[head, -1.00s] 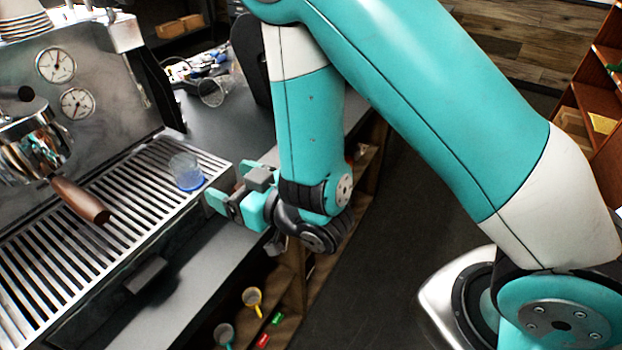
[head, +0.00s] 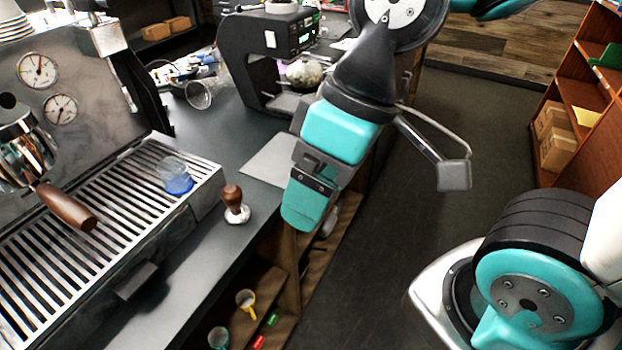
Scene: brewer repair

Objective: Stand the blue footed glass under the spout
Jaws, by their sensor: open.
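The blue footed glass (head: 176,177), clear with a blue base, stands on the slatted drip tray (head: 110,232) of the espresso machine, near the tray's right end. The machine's chrome brewing head with its wooden-handled portafilter (head: 68,208) is to the left of the glass. I cannot make out the spout itself. My gripper (head: 305,190) is open and empty. It hangs to the right of the glass, over the counter's front edge, clearly apart from it, with its teal fingers pointing down.
A wooden-handled tamper (head: 234,205) stands on the counter between the glass and my gripper. A clear glass (head: 198,93) lies on its side farther back. A black machine (head: 270,55) stands at the back.

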